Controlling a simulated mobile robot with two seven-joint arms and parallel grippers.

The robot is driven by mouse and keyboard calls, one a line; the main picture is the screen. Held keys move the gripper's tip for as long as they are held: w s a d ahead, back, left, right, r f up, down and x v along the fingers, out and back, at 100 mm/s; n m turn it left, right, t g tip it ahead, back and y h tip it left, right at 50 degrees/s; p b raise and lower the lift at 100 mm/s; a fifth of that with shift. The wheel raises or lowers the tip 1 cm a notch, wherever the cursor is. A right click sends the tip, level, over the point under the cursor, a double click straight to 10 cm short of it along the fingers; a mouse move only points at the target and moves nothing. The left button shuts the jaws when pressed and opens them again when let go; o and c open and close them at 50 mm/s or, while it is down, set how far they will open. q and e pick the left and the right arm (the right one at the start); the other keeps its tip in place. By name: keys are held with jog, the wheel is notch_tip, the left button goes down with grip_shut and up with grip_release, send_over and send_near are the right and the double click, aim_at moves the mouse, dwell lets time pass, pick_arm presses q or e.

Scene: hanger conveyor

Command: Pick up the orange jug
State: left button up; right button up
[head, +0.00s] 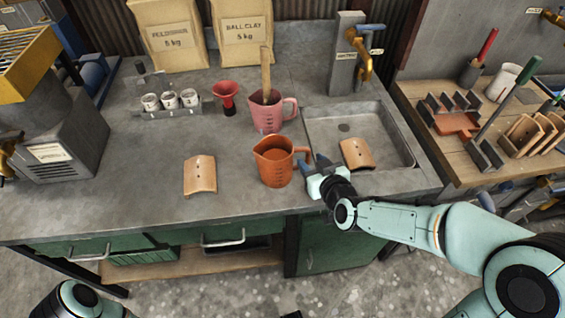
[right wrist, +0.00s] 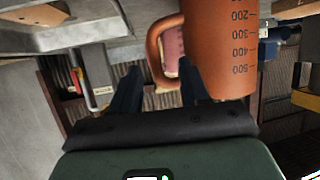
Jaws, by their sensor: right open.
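The orange jug (head: 272,168) stands upright on the grey counter, its handle pointing right toward my right gripper (head: 311,164). It holds something orange-brown. In the right wrist view the jug (right wrist: 220,45) shows dark measuring marks, and its handle lies ahead of and between the two dark fingers of my right gripper (right wrist: 159,72). The right gripper is open and close to the handle; I cannot tell whether a finger touches it. My left gripper is not in view; only a piece of my left arm shows at bottom left.
A pink jug (head: 268,117) with a wooden stick stands just behind. A red funnel (head: 227,93) and small cups (head: 170,101) stand behind. The front-left counter is clear.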

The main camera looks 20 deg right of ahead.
aim_at(309, 158)
jog(key=x, duration=0.5)
jog(key=shift+s+d+f, duration=0.1)
jog(key=shift+d, duration=0.2)
grip_shut()
dwell(0.6)
dwell(0.4)
